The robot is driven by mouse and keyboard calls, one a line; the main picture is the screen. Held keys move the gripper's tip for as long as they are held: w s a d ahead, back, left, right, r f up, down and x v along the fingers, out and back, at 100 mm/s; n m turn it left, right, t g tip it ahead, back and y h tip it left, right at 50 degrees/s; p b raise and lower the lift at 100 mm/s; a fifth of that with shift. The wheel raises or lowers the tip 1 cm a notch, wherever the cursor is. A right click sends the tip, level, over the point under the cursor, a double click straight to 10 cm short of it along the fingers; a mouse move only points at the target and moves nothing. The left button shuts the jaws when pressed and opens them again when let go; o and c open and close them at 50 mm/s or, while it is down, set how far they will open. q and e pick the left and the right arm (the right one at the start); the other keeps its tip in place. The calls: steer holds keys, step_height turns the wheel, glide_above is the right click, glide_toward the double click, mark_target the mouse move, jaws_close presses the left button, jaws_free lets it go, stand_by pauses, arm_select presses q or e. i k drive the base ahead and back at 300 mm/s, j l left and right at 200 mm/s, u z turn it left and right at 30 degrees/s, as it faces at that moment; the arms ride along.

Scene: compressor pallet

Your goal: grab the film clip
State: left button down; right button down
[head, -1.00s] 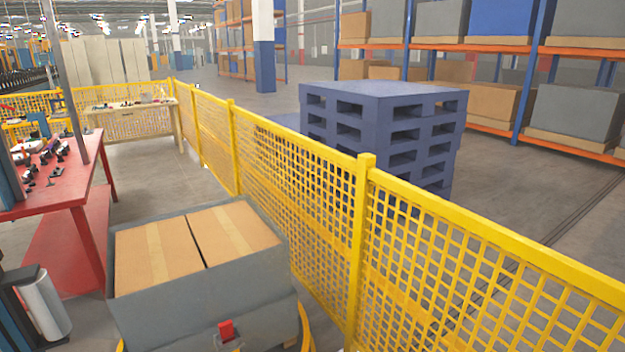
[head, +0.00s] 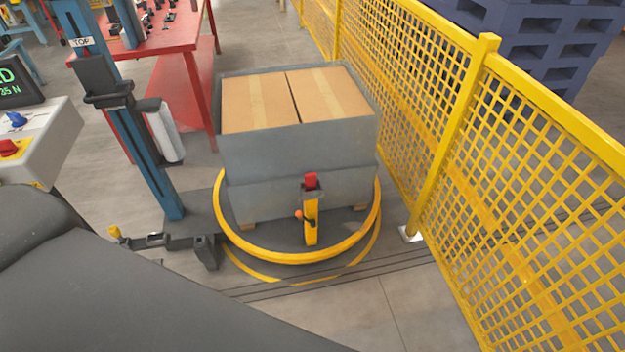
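A small red piece (head: 311,181) sits at the front of the grey crate (head: 265,160), at the top of a yellow upright (head: 311,225) with a small orange knob and dark part. I cannot tell for sure whether the red piece is the film clip. A white film roll (head: 165,132) hangs on the carriage of a blue mast (head: 150,170), left of the crate. Neither of my grippers is in view. A large dark grey shape, probably my own arm, covers the lower left.
The crate holds two taped cartons (head: 325,95) and stands inside a yellow ring (head: 285,258). A yellow mesh fence (head: 440,130) runs along the right. A red table (head: 160,38) stands behind. A control box (head: 35,140) with a red button is at left. Floor in front is clear.

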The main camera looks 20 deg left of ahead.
mark_target(310, 178)
steer(key=i+l+u, duration=0.25)
steer(key=i, duration=0.3)
steer(key=i+l+u, duration=0.2)
steer(key=i, duration=0.3)
steer(key=i+l+u, duration=0.25)
steer(key=i+l, duration=0.2)
steer(key=i, duration=0.05)
